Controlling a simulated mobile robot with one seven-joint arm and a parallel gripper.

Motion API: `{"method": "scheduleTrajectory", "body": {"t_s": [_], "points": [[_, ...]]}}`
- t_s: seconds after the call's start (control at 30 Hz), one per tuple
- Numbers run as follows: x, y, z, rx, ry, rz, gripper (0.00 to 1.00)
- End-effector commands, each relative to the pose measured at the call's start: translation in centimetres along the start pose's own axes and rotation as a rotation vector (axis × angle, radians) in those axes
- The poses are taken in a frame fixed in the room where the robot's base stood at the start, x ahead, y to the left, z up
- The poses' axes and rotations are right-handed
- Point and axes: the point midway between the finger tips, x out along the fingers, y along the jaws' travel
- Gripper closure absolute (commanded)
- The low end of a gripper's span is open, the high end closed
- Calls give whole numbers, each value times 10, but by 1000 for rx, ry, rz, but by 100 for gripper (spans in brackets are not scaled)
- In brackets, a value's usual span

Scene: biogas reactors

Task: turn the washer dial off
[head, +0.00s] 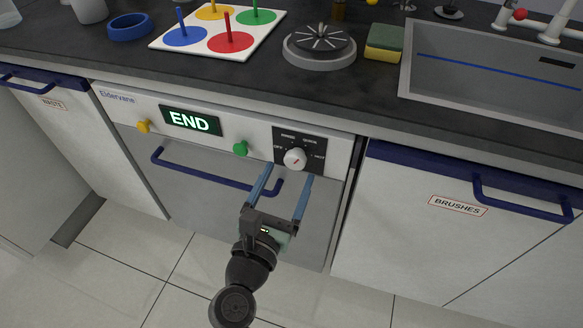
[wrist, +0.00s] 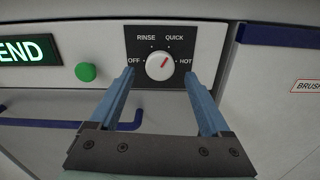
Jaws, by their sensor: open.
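The washer dial (head: 295,159) is a round white knob with a red pointer mark on a black plate at the right of the washer's front panel. In the wrist view the dial (wrist: 160,67) has OFF at left, RINSE and QUICK above, and HOT at right. Its red mark points up and to the right, on the QUICK side, away from OFF. My gripper (head: 287,177) is open, its blue fingers pointing at the panel just below the dial. In the wrist view the fingertips (wrist: 159,80) lie to either side of the dial, which appears apart from them.
The washer display (head: 190,121) reads END. A green button (head: 240,148) and a yellow button (head: 143,127) sit left of the dial. A blue bar handle (head: 215,179) runs across the washer door below. A BRUSHES drawer (head: 400,220) is at right.

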Motion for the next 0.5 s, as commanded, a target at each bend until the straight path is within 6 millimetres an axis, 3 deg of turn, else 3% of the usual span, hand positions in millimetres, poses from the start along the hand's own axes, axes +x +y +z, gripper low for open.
{"method": "scheduleTrajectory", "body": {"t_s": [0.2, 0.5], "points": [[25, 0, 0, 0, -1, 0, 19], [30, 0, 0, -1, 0, 0, 19]]}}
